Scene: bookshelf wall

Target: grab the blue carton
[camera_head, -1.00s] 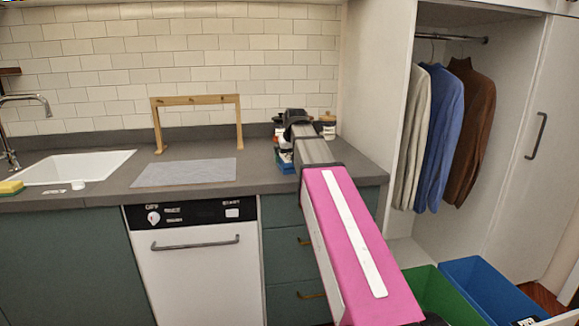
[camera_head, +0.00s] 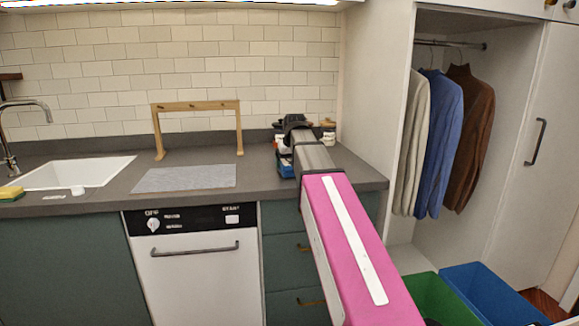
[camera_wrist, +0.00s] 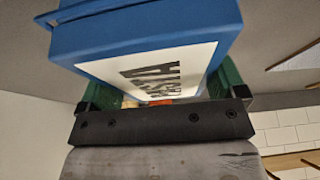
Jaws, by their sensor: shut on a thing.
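The blue carton (camera_wrist: 130,40) fills the upper middle of the wrist view. It has a white label with dark lettering that seems to read PASTA, and it looks tilted in that view. My gripper (camera_wrist: 160,84) is shut on it, with a green finger on each side of the carton. In the head view, a blue patch that looks like the carton (camera_head: 286,167) shows at the back right of the counter, left of my wrist. My arm hides most of it and the fingertips, so I cannot tell whether it touches the counter.
Small jars (camera_head: 328,124) stand beside my wrist near the tiled wall. A wooden frame (camera_head: 197,106) and a grey mat (camera_head: 185,178) are on the counter (camera_head: 110,190) to the left. A wardrobe with hanging clothes (camera_head: 437,140) and green (camera_head: 445,300) and blue bins (camera_head: 490,290) are at right.

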